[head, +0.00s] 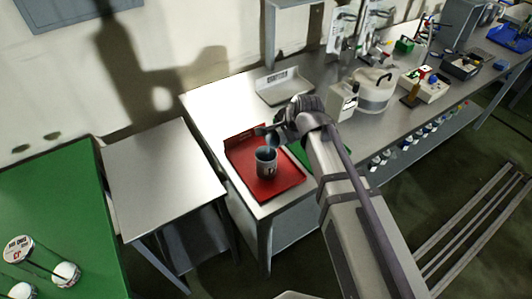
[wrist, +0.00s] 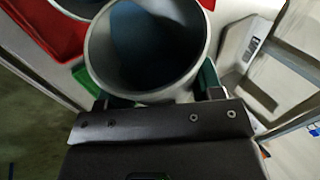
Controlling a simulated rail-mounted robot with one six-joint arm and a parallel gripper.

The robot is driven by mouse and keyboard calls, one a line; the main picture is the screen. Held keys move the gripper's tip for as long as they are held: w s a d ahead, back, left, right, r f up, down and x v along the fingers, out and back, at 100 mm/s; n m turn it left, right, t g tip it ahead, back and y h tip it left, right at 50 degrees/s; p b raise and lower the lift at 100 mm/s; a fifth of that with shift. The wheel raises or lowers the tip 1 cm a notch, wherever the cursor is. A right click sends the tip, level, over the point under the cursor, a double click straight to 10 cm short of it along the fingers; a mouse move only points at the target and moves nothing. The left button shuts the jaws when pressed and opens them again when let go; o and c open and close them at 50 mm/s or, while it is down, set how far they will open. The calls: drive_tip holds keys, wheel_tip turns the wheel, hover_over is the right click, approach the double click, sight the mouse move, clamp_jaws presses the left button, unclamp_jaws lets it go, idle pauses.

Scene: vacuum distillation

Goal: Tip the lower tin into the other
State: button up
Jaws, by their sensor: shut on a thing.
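A grey tin (head: 266,168) with dark marking stands upright on the red tray (head: 285,189). My gripper (head: 272,131) is just above and behind it, shut on a second grey tin (head: 272,142). The held tin is small in the head view and appears tilted over the standing tin's mouth. In the wrist view the held tin (wrist: 92,45) fills the middle, its open mouth toward the camera and its inside dark. A pale rim (wrist: 75,8) shows behind it at the top. I cannot tell whether the tins touch or whether anything flows.
A green tray (head: 306,155) lies right of the red one, partly behind my arm. A pale grey holder (head: 285,86) stands behind. A white container (head: 373,92) and other apparatus are at the right. A bare metal table (head: 160,170) is at the left.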

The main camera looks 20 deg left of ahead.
drive_tip(key=shift+s+a+r+t+h, duration=0.25)
drive_tip(key=shift+s+r+t+h, duration=0.1)
drive_tip(key=shift+s+t, duration=0.15)
idle(0.9)
drive_tip(key=shift+s+a+r+n+t+h, duration=0.2)
drive_tip(key=shift+r+n+t+h, duration=0.3)
drive_tip(key=shift+t, duration=0.4)
idle(1.4)
